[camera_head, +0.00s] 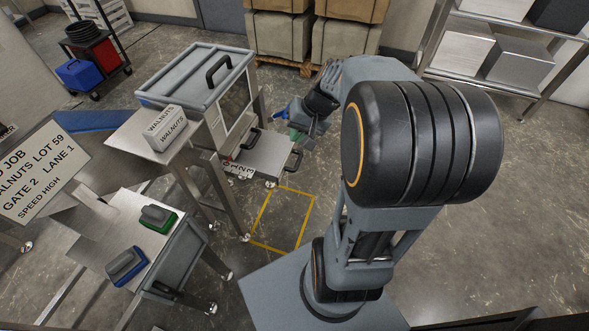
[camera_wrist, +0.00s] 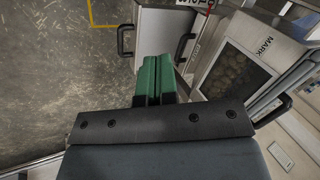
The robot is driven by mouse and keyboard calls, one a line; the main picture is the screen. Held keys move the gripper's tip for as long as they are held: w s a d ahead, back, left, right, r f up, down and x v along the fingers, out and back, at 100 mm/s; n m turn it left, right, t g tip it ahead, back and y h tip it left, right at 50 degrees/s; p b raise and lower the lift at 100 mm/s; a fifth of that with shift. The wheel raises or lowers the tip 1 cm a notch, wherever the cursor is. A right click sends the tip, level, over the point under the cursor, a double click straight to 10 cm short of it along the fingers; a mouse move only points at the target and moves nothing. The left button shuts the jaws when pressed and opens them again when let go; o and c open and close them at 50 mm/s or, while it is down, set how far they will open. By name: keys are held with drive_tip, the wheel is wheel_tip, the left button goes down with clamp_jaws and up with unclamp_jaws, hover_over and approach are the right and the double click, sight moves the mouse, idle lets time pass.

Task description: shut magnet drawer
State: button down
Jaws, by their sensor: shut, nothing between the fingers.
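The magnet drawer (camera_head: 270,153) is a grey, flat-topped drawer pulled out from the lower part of the grey machine. A dark handle (camera_head: 294,161) is on its outer front. In the wrist view the drawer (camera_wrist: 158,32) lies beyond my fingertips, with its handle (camera_wrist: 124,40) on the left side. My gripper (camera_head: 295,134) has green fingers, shut together with nothing between them. It is above and near the drawer's outer end; contact with it does not show. In the wrist view the closed fingers (camera_wrist: 157,62) point towards the drawer.
The machine's lidded top (camera_head: 190,75) has a dark handle. A second dark handle (camera_head: 250,139) is on its body above the drawer. A side table (camera_head: 120,228) holds a green-based and a blue-based block. Yellow floor lines (camera_head: 303,228) mark clear floor before the drawer.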

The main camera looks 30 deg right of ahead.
sight(290, 154)
drive_tip(key=w+d+f+m+t+y+b, duration=0.1)
drive_tip(key=w+d+f+m+t+b, duration=0.1)
drive_tip(key=d+f+b, duration=0.45)
drive_tip(key=w+d+f+m+t+y+b, duration=0.15)
drive_tip(key=d+f+b, duration=0.25)
drive_tip(key=d+f, duration=0.55)
drive_tip(key=shift+m+h, duration=0.25)
drive_tip(key=shift+m, duration=0.2)
drive_tip(key=b+x, duration=0.3)
drive_tip(key=x, duration=0.9)
drive_tip(key=shift+s+a+f, duration=0.1)
drive_tip(key=shift+w+a+b, duration=0.5)
drive_tip(key=shift+w+a, duration=0.25)
drive_tip(key=shift+w, duration=0.1)
drive_tip(key=shift+w+a, duration=0.7)
drive_tip(key=shift+w+t, duration=0.1)
drive_tip(key=shift+t, duration=0.15)
